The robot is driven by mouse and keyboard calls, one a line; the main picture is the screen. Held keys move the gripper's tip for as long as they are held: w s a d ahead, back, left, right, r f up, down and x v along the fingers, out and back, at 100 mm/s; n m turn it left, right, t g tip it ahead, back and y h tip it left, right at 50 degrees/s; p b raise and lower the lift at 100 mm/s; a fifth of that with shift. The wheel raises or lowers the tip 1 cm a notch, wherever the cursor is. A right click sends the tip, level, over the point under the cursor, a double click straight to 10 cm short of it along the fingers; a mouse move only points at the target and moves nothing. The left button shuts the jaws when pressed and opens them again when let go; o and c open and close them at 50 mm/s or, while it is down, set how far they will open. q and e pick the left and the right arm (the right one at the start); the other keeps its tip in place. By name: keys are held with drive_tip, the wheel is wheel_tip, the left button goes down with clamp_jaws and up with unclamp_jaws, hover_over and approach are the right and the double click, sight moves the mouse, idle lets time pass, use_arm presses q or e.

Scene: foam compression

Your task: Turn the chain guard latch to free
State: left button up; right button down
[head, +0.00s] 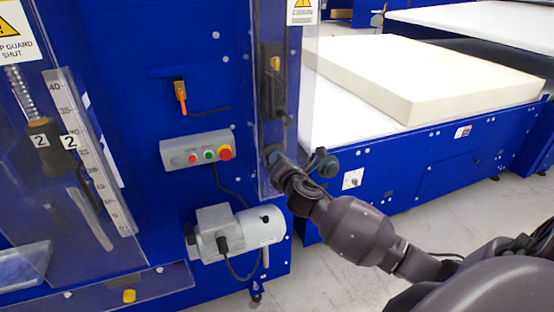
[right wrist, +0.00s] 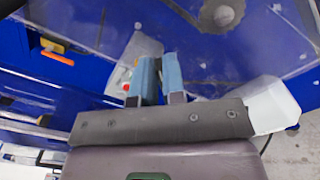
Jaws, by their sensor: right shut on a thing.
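The clear chain guard (head: 302,95) stands upright on the blue machine's right corner, under a yellow warning sign (head: 302,10). Dark chain parts (head: 272,85) show behind it. My right gripper (head: 272,154) is at the guard's lower part. In the right wrist view its two blue fingers (right wrist: 160,72) are close together, shut on a small part that they mostly hide. From its place on the guard I take this part to be the chain guard latch; its angle cannot be told. My left gripper is not in view.
A grey button box (head: 197,150) and a grey motor (head: 238,232) are on the blue machine, left of my right gripper. A cream foam block (head: 430,80) lies on a white bed at right. Grey floor (head: 340,268) shows below.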

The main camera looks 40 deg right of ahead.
drive_tip(key=m, duration=0.5)
drive_tip(key=f+m, duration=0.1)
drive_tip(key=m, duration=0.2)
drive_tip(key=shift+d+m, duration=0.3)
drive_tip(key=shift+f+m, duration=0.1)
drive_tip(key=shift+m, duration=0.2)
drive_tip(key=c, duration=1.2)
unclamp_jaws()
drive_tip(key=shift+s, duration=0.1)
drive_tip(key=v, duration=1)
drive_tip(key=shift+s, duration=0.4)
